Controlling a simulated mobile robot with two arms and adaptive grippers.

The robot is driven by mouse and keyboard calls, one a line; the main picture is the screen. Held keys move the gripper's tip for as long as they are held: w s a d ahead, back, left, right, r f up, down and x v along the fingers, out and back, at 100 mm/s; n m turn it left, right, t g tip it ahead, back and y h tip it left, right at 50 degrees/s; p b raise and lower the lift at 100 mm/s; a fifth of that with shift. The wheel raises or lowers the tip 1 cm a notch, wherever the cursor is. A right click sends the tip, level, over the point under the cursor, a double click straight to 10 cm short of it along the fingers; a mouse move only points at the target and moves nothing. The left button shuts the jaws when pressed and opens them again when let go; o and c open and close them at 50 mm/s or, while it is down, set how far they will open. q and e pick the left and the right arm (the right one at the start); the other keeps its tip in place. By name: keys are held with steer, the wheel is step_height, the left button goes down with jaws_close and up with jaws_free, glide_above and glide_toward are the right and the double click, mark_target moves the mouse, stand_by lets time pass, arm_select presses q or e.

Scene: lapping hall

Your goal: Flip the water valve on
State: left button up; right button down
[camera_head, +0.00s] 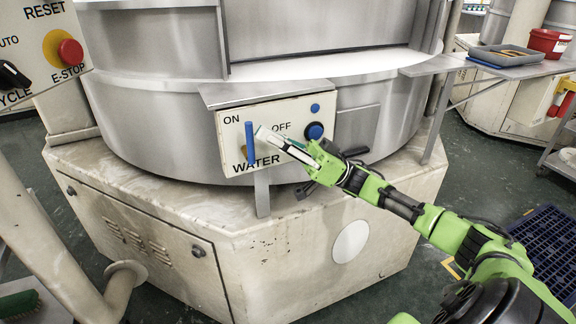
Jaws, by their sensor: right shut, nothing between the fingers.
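The water valve panel (236,136) is a cream plate on the front of the round steel machine, marked ON at upper left, OFF to the right and WATER below. Its blue lever (250,143) stands upright, just right of and below the ON mark. A round blue knob (315,131) sits at the panel's right side. My right gripper (264,133) is shut and empty. Its fingertips are in front of the panel, just right of the lever, and cover part of the plate; I cannot tell if they touch the lever. My left gripper is not in view.
A control box with a red E-STOP button (70,52) is at upper left. A steel ledge (268,92) juts out above the panel. A side table at upper right holds a grey tray (503,55) and a red container (549,43). A blue grate (548,246) lies at right.

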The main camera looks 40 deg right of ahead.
steer(key=v, duration=1.1)
steer(key=shift+d+f, duration=0.2)
steer(key=shift+d, duration=0.05)
steer(key=shift+s, duration=0.15)
